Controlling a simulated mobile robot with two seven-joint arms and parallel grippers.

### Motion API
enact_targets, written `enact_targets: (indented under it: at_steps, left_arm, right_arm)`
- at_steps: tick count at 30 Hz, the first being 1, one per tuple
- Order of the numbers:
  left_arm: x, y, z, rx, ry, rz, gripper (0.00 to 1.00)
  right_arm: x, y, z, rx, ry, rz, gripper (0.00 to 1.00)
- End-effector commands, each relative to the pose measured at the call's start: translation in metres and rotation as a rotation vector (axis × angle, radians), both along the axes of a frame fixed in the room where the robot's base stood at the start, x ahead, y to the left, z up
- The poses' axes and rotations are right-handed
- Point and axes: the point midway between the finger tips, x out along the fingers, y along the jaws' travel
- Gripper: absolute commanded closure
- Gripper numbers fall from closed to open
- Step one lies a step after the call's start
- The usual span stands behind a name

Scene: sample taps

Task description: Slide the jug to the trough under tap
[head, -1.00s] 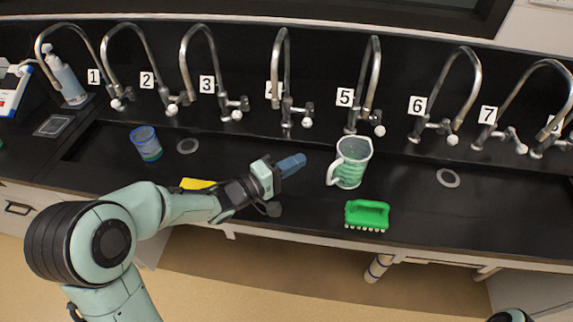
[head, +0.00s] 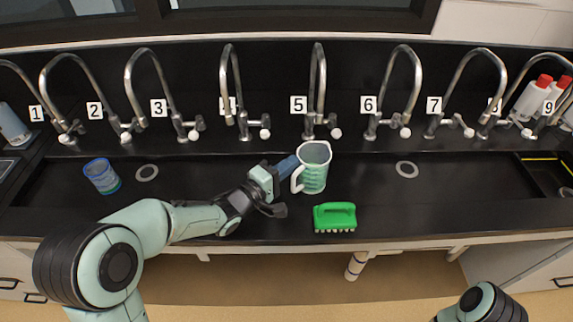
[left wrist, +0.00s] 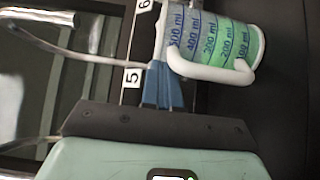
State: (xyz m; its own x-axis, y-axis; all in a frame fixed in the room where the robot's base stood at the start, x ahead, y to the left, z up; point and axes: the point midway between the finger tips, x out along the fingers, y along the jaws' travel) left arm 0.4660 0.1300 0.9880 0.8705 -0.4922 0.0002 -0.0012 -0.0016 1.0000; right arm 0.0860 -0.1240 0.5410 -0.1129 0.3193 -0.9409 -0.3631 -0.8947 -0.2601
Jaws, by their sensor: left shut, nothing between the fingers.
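My right gripper is not visible; only part of my right arm shows at the bottom right.
A green brush (head: 335,216) lies on the front ledge below the jug. A blue cup (head: 102,176) stands at the left in the trough. Drains show at left (head: 147,172) and right (head: 407,169). The trough right of the jug is clear. Numbered taps line the back.

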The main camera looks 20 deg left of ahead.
Motion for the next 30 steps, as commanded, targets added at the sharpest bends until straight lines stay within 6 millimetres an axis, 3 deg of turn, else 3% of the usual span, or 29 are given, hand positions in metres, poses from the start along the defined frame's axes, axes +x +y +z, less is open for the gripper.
enact_targets:
  at_steps: [9,13,30]
  left_arm:
    - [0.019,-0.071,-0.005,-0.004,0.000,-0.005,1.00]
    - [0.025,-0.091,-0.004,-0.002,0.001,-0.003,1.00]
    - [0.026,-0.097,-0.001,-0.002,0.001,-0.002,1.00]
  right_arm:
    - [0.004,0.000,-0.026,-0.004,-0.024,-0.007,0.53]
    - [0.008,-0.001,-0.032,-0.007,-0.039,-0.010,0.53]
    - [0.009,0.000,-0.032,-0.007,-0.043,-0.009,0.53]
